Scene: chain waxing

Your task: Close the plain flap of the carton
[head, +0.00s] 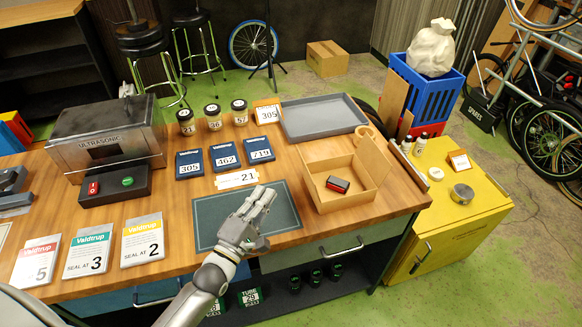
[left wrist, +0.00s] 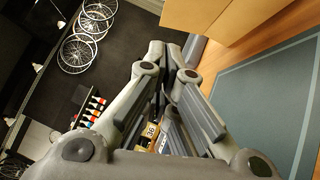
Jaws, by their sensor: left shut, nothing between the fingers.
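The open cardboard carton (head: 348,203) stands at the right part of the workbench, its top open. A small red and black box (head: 338,184) lies inside it. I cannot tell which flap is the plain one. In the left wrist view, tan cardboard of the carton (left wrist: 225,22) shows at the top. My left gripper (head: 264,196) is shut and empty, above the dark green mat and left of the carton, apart from it in the head view. Its fingers also show in the left wrist view (left wrist: 172,62). My right gripper is not in view.
The green mat (head: 213,222) lies under my left gripper. A yellow cabinet (head: 462,214) stands right.

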